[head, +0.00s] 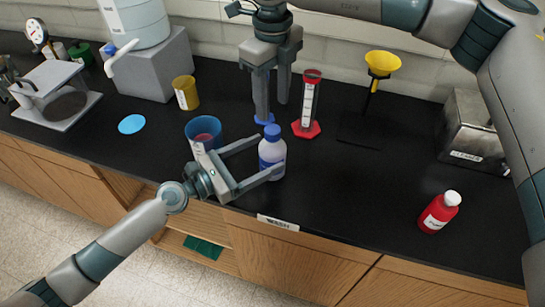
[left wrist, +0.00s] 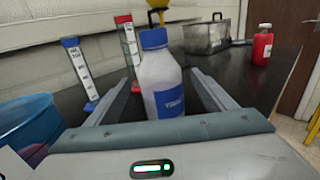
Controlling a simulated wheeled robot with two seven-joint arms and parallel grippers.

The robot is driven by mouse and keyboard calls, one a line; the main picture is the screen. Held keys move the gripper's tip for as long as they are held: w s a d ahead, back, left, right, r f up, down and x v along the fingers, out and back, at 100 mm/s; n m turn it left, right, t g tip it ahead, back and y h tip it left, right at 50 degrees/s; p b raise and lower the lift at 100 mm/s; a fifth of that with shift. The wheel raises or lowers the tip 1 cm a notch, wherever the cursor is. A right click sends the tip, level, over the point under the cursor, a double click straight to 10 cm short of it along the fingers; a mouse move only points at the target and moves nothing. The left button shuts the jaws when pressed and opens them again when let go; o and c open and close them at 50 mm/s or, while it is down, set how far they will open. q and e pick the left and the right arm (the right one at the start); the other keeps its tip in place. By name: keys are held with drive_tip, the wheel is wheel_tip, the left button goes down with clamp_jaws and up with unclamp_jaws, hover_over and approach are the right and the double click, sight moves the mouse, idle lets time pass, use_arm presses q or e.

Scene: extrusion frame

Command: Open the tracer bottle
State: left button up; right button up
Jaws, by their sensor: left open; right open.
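A white bottle with a blue cap and blue label (head: 271,150) stands upright near the counter's front edge; its label is too small to read surely. My left gripper (head: 266,160) is open, with its fingers on either side of this bottle. In the left wrist view the bottle (left wrist: 160,78) stands between the two fingers, with visible gaps and its cap on. A red bottle with a white cap (head: 438,213) stands apart at the right; its label is also unreadable. My right gripper (head: 273,108) is open and points down behind the blue-capped bottle, apart from it.
A blue cup (head: 203,128) stands left of the bottle. Behind are a red-based cylinder (head: 308,105) and a blue-topped cylinder (left wrist: 80,72), mostly hidden by my right gripper in the head view. A yellow funnel (head: 382,64) and metal bath (head: 470,140) stand right.

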sight(272, 150)
use_arm(q)
drive_tip(key=shift+x, duration=1.75)
clamp_jaws()
use_arm(e)
drive_tip(key=m, duration=1.7)
drive_tip(key=shift+m, duration=0.4)
drive_tip(key=m, duration=0.4)
drive_tip(key=shift+m, duration=0.4)
drive_tip(key=shift+f, duration=4)
